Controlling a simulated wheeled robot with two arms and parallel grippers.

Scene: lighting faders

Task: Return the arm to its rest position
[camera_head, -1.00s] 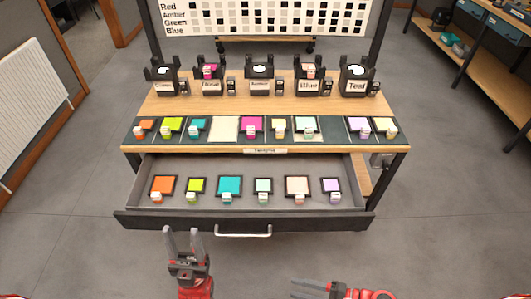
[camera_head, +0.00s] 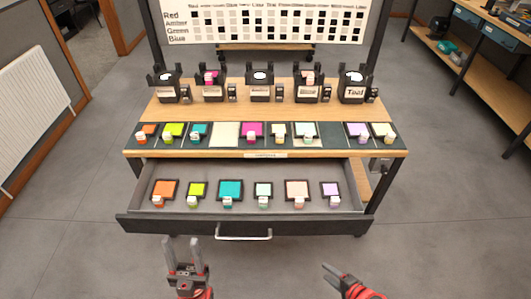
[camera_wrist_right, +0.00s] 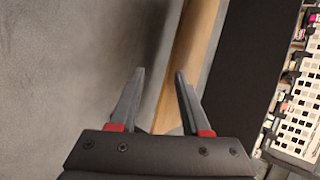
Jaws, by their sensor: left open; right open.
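My left gripper (camera_head: 186,252) points up toward the drawer front at the lower left of the head view, its fingers apart and empty. My right gripper (camera_head: 333,272) is at the lower right, in front of the drawer and clear of it. In the right wrist view its two fingers (camera_wrist_right: 160,88) are apart with nothing between them. Beyond them are grey floor and a wooden edge (camera_wrist_right: 187,65). Neither gripper touches anything.
The open drawer (camera_head: 143,224) holds several coloured gel squares. The wooden table (camera_head: 145,153) carries a row of swatches and several black lamps (camera_head: 261,88). A chart board (camera_head: 270,20) stands behind. Grey floor (camera_head: 450,200) is clear on the right.

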